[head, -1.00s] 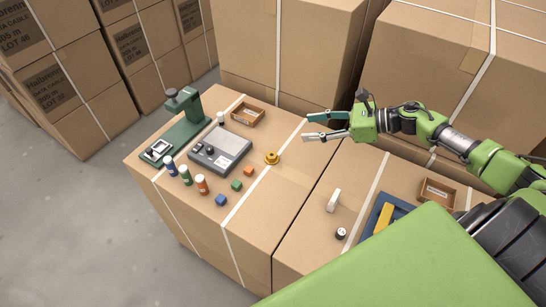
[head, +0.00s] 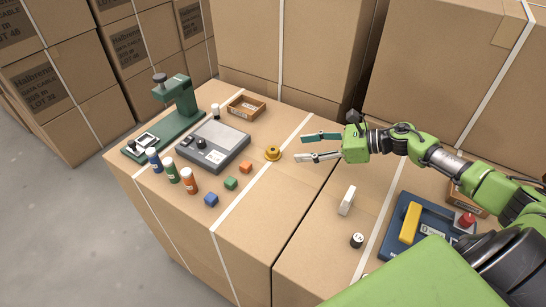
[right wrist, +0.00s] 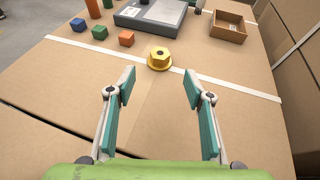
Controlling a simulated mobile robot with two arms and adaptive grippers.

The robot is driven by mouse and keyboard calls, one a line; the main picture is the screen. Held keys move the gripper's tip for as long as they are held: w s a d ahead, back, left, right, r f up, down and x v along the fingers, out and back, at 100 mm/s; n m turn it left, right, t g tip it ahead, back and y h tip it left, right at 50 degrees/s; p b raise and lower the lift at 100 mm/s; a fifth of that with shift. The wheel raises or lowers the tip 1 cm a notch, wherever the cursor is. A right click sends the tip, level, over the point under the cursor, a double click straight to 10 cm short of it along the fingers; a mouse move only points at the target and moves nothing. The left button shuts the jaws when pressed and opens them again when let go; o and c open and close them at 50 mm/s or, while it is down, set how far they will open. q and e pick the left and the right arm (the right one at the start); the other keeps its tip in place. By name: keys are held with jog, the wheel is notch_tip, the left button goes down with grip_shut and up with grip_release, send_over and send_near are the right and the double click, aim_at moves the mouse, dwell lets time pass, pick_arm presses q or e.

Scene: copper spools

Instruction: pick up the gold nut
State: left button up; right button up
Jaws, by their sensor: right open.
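The gold nut (head: 273,153) is a flanged hex nut lying on top of a cardboard box, beside a white strap. It also shows in the right wrist view (right wrist: 159,58), ahead of the fingertips and roughly centred between them. My right gripper (head: 303,147) is open and empty, just right of the nut in the head view, with its teal fingers pointing at it. In the right wrist view the open fingers (right wrist: 160,88) are apart from the nut. My left gripper is not in view.
An orange cube (head: 246,167), green cube (head: 231,183) and blue cube (head: 211,200) lie left of the nut. A grey scale (head: 214,148), a small wooden tray (head: 246,107) and a green press (head: 178,113) stand farther off. A white block (head: 347,201) stands on the nearer box.

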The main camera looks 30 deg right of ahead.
aim_at(275, 150)
jog(key=x, duration=1.1)
jog(key=shift+r+p, duration=0.15)
jog(key=shift+p, duration=0.15)
grip_shut()
